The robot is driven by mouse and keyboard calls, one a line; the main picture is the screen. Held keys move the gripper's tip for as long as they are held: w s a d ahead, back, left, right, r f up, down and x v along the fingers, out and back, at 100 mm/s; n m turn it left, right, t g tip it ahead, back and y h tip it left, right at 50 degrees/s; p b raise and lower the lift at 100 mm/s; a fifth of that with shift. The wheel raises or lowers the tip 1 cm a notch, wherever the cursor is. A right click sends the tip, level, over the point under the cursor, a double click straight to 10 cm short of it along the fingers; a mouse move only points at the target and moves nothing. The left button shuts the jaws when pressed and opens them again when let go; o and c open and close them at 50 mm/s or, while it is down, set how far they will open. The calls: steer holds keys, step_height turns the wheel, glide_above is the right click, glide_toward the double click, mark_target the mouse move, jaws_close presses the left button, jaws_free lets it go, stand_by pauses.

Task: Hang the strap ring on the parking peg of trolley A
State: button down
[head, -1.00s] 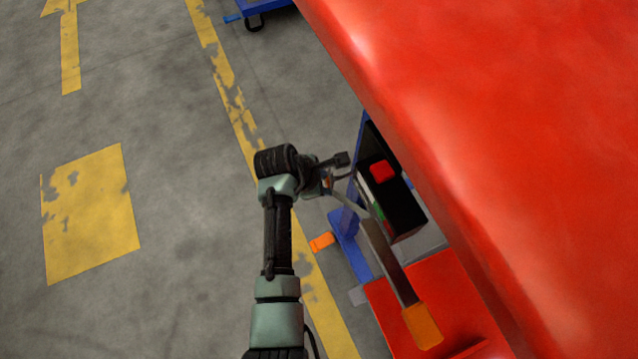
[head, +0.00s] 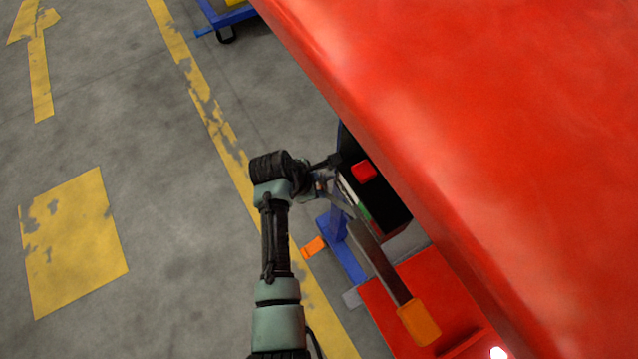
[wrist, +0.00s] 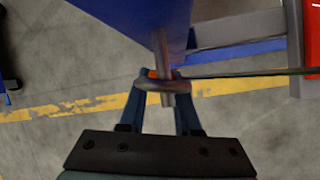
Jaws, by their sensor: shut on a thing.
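In the wrist view, my gripper (wrist: 162,102) is shut on a grey strap ring (wrist: 145,86) with a bit of orange at its top. A grey peg (wrist: 160,45) comes down from a blue panel (wrist: 125,15) and crosses the ring between the fingers. The ring seems to be around the peg, with the peg's end showing below it, but I cannot fully tell. A thin dark strap (wrist: 250,73) runs taut from the ring to the right. In the head view, my gripper (head: 328,182) is beside the blue trolley (head: 340,245); ring and peg are too small to make out.
A large red nosecone (head: 480,130) overhangs the right side. Open floor (head: 150,130) lies left; another blue trolley (head: 230,15) stands at the top.

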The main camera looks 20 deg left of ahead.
steer(key=c, duration=0.5)
jaws_free()
steer(key=p+v, duration=0.3)
steer(key=v, duration=1)
